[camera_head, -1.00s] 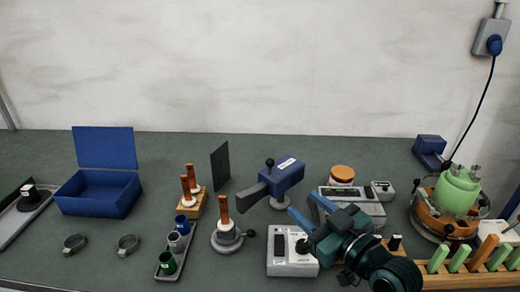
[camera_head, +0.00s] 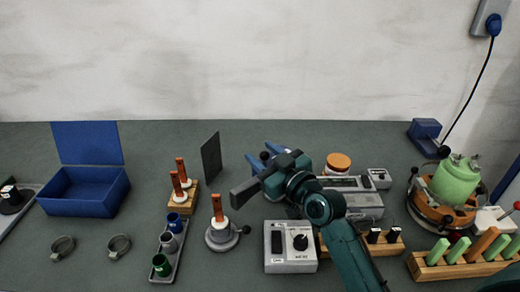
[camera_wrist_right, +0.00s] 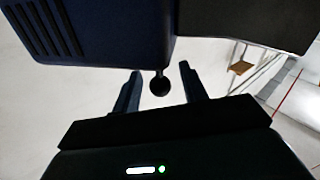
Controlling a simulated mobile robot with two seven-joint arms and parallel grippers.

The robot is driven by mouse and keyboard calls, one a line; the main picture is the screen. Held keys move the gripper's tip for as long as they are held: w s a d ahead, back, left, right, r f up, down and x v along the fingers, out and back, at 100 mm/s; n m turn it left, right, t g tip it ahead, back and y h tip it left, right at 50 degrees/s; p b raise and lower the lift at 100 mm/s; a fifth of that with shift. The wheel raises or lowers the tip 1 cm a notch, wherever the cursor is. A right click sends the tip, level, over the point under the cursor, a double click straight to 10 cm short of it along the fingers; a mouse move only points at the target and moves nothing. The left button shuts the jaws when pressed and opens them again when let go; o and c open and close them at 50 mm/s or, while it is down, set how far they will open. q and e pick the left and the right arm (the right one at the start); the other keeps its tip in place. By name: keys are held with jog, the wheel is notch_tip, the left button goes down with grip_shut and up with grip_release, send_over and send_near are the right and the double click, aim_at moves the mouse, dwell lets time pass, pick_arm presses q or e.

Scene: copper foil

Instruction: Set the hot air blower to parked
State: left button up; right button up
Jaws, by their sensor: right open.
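The hot air blower has a blue body and a dark flat nozzle (camera_head: 244,193) pointing front-left in the head view; my right gripper and wrist hide most of its body. Its blue body (camera_wrist_right: 85,30) and dark nozzle fill the top of the right wrist view. A black ball knob (camera_wrist_right: 160,86) on a short stem stands out from the body. My right gripper (camera_head: 261,156) is open over the blower. In the wrist view its fingers (camera_wrist_right: 159,76) are on either side of the knob, with gaps visible. My left gripper is not in view.
A dark upright plate (camera_head: 211,158) stands left of the blower. A white control box (camera_head: 291,247) with a black dial sits in front. A grey scale-like device (camera_head: 362,203) and an orange-lidded jar (camera_head: 338,164) are to the right.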

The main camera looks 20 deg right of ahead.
jog(key=shift+w+a, duration=0.25)
jog(key=shift+w, duration=0.45)
jog(key=shift+c, duration=0.3)
grip_shut()
